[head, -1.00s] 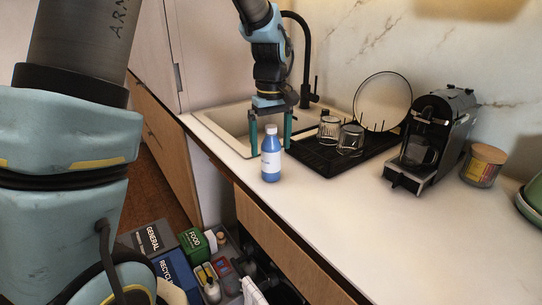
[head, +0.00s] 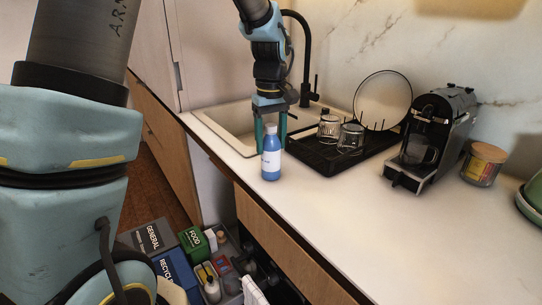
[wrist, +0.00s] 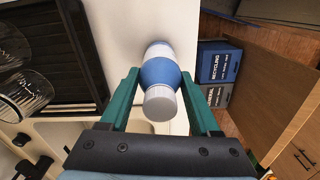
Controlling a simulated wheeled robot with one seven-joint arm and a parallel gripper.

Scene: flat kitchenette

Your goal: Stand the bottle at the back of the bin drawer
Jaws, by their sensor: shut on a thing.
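A blue bottle with a white label and pale cap (head: 271,165) stands upright on the counter near its front edge. My gripper (head: 271,132) reaches down over it from above, and its green fingers are shut on the bottle's upper part. In the wrist view the bottle (wrist: 159,73) sits between the two fingers (wrist: 160,92), cap towards the camera. The open bin drawer (head: 233,236) is low at the front, below the counter. It holds a grey general bin (head: 152,237), a blue recycling bin (head: 176,275), a green food bin (head: 194,243) and several small containers.
A black drying rack (head: 322,160) with glasses and a plate stands right of the bottle, with the sink (head: 232,130) behind. A coffee machine (head: 431,140) and a jar (head: 483,163) are farther right. The counter front (head: 350,220) is clear.

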